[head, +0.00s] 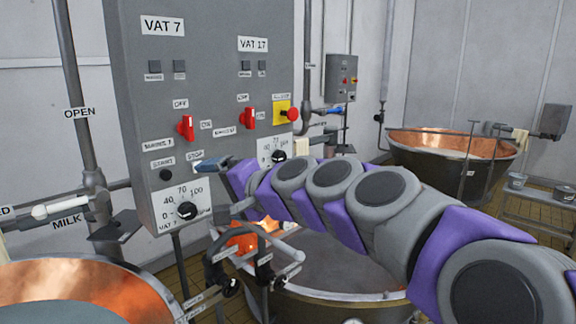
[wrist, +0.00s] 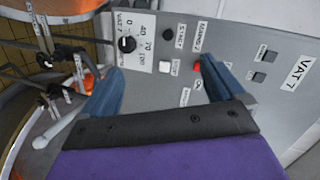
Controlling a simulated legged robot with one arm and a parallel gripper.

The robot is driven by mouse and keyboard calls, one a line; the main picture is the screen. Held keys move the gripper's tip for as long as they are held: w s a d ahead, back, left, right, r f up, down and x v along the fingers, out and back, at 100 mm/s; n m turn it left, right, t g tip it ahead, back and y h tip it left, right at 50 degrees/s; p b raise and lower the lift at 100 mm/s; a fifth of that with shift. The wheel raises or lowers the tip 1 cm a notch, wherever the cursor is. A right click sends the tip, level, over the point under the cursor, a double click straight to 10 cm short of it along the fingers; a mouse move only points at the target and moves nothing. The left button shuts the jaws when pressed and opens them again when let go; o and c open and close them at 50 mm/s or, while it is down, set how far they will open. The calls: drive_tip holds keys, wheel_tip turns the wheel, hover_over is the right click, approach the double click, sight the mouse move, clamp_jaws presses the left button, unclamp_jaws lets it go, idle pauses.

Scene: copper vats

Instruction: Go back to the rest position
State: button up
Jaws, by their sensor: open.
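My gripper (head: 212,164) is in front of the grey control panel (head: 225,70), near the STOP label and above the VAT 7 dial (head: 187,211). In the wrist view its two blue fingers stand wide apart with nothing between them (wrist: 161,68). The panel (wrist: 235,45) fills much of that view. A red control (wrist: 196,68) is partly hidden by the right finger. A white button (wrist: 164,67) shows between the fingers. Whether a finger touches the panel cannot be told. My arm stretches from the lower right to the panel.
Red switches (head: 186,128) and a red knob on a yellow plate (head: 285,112) stick out of the panel. A copper vat (head: 75,292) is at lower left, another (head: 340,283) below my arm, a third (head: 450,150) at back right. Pipes (head: 80,100) stand left.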

drive_tip(key=s+d+f+n+g+h, duration=0.2)
drive_tip(key=s+d+f+g+h, duration=0.1)
drive_tip(key=s+d+f, duration=0.6)
drive_tip(key=s+d+f+n+g+h, duration=0.2)
drive_tip(key=s+d+f+h, duration=0.25)
drive_tip(key=s+f, duration=0.55)
drive_tip(key=s+d+f+g+h+b, duration=0.1)
drive_tip(key=s+d+f+g+h, duration=0.4)
drive_tip(key=s+d+f, duration=0.9)
drive_tip(key=s+d, duration=0.2)
drive_tip(key=d, duration=0.1)
drive_tip(key=shift+s+d, duration=0.3)
drive_tip(key=shift+d, duration=0.05)
drive_tip(key=shift+r, duration=0.1)
drive_tip(key=shift+c, duration=0.4)
